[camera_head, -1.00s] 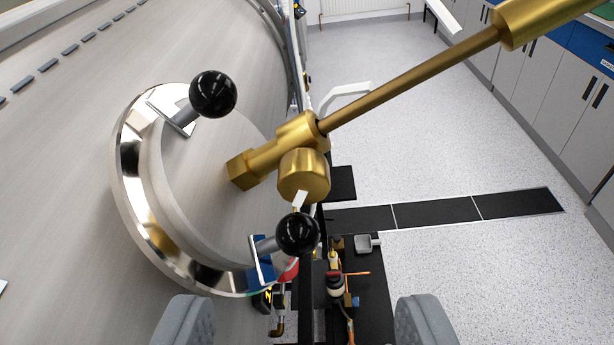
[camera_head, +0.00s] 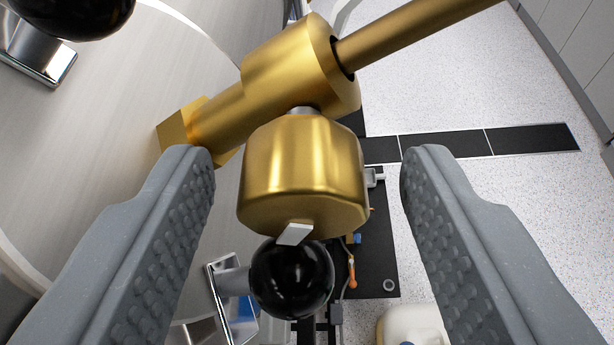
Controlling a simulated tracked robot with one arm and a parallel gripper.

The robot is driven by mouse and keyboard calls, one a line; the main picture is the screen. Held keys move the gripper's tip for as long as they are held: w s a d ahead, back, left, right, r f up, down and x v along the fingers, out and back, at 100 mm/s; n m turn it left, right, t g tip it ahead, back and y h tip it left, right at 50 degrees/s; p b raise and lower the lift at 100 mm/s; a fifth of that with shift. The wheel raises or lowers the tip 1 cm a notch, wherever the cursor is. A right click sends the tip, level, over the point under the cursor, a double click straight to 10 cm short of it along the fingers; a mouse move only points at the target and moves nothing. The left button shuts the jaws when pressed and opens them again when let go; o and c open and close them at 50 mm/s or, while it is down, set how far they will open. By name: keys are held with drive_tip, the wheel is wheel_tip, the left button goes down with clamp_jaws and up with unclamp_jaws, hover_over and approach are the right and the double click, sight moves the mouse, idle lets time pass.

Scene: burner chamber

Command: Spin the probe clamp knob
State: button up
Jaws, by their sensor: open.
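The probe clamp knob (camera_head: 303,175) is a short brass cylinder with a small white mark at its lower edge. It hangs below the brass clamp body (camera_head: 295,70), through which a brass rod (camera_head: 420,28) runs to the upper right. My gripper (camera_head: 307,165) is open, with one grey padded finger left of the knob and the other right of it. There is a gap on both sides, wider on the right. I cannot tell whether the fingertips are level with the knob in depth.
A black ball handle (camera_head: 291,278) sits just below the knob, and another (camera_head: 75,12) is at the upper left. Both stand on the round metal chamber front (camera_head: 120,130). A black bench with small fittings (camera_head: 375,270) lies beneath. Speckled floor (camera_head: 510,220) is clear at right.

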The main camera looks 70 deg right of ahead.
drive_tip(key=c, duration=1)
drive_tip(key=shift+a, duration=0.4)
drive_tip(key=shift+o, duration=0.2)
drive_tip(key=shift+d, duration=0.2)
drive_tip(key=shift+d+r+n+g+p, duration=0.15)
drive_tip(key=shift+n+g+p, duration=0.25)
drive_tip(key=shift+n+p, duration=0.2)
drive_tip(key=n+g+p, duration=0.1)
drive_tip(key=n+p, duration=0.1)
drive_tip(key=shift+w+g+h+p, duration=0.15)
drive_tip(key=shift+g+h+p, duration=0.15)
drive_tip(key=shift+p, duration=0.1)
drive_tip(key=shift+n+g+p, duration=0.5)
drive_tip(key=shift+n+p, duration=0.3)
drive_tip(key=shift+n, duration=0.1)
